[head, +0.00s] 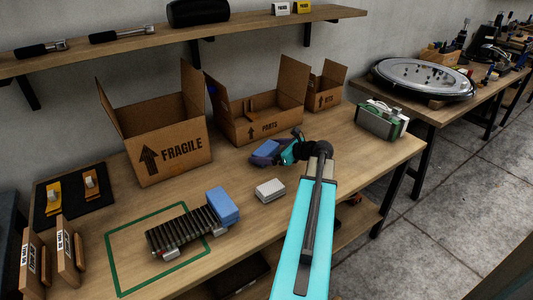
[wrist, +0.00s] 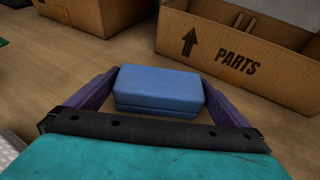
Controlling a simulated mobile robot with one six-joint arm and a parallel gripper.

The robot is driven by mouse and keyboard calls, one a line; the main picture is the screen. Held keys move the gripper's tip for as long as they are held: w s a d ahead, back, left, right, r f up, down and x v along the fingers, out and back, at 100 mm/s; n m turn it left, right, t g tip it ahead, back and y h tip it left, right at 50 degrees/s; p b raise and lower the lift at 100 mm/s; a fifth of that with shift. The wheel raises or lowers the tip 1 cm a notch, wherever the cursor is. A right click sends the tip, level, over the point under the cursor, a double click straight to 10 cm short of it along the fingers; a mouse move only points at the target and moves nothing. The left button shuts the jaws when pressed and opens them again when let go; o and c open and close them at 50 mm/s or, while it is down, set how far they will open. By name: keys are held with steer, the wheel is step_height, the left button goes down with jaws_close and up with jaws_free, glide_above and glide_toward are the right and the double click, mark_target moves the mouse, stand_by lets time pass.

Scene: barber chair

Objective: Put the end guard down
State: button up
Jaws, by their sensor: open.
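A blue end guard (wrist: 160,90), a rounded block, lies between the two fingers of my gripper (wrist: 160,98) in the wrist view. My gripper is open, with one finger on each side of the block; whether either finger touches it I cannot tell. In the head view my gripper (head: 272,152) is low over the middle of the bench, in front of the PARTS box, and partly hides the block. A second blue block (head: 222,205) sits on the right end of a dark ribbed part (head: 183,233) inside a green outline (head: 113,262).
An open FRAGILE box (head: 182,152), a PARTS box (head: 268,126) and a smaller box (head: 325,97) stand at the back. A pale block (head: 270,190) lies on the bench near my arm. A green-and-white device (head: 381,120) is at the right end. A shelf (head: 180,38) runs above.

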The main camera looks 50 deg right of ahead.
mark_target(267, 148)
steer(key=shift+c, duration=0.3)
steer(key=c, duration=0.7)
steer(key=shift+r, duration=0.15)
steer(key=shift+c, duration=0.2)
steer(key=shift+r+p, duration=0.4)
steer(key=shift+r, duration=4.5)
